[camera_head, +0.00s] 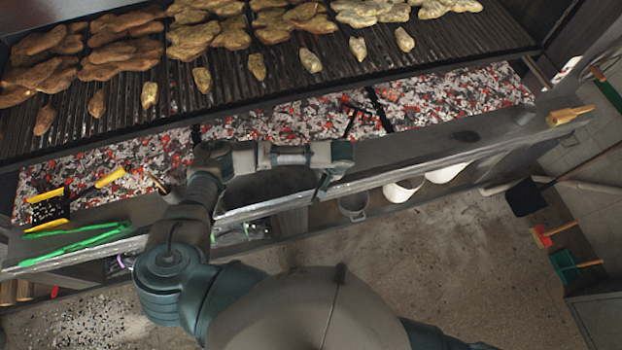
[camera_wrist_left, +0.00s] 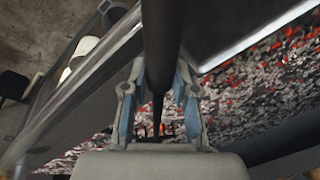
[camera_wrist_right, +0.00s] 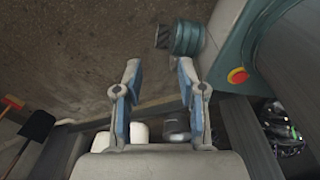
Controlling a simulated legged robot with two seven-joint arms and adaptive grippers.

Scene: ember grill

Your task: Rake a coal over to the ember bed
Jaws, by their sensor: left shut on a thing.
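My left gripper (camera_head: 327,178) is over the front ledge of the grill. In the left wrist view its fingers (camera_wrist_left: 160,78) are shut around a dark rod, the rake handle (camera_wrist_left: 161,30). The dark rake head (camera_head: 353,110) rests among the coals of the ember bed (camera_head: 270,122), near a dark divider. The bed holds grey-white and glowing red coals. I cannot pick out one separate coal at the rake head. My right gripper (camera_wrist_right: 160,78) shows only in the right wrist view; it is open and empty, with the floor below.
Food pieces lie on the grate (camera_head: 330,75) above the coals. A brush (camera_head: 48,209) and green tongs (camera_head: 75,241) lie on the ledge at left. A grey bucket (camera_head: 353,206) and white bins (camera_head: 402,190) stand under the ledge.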

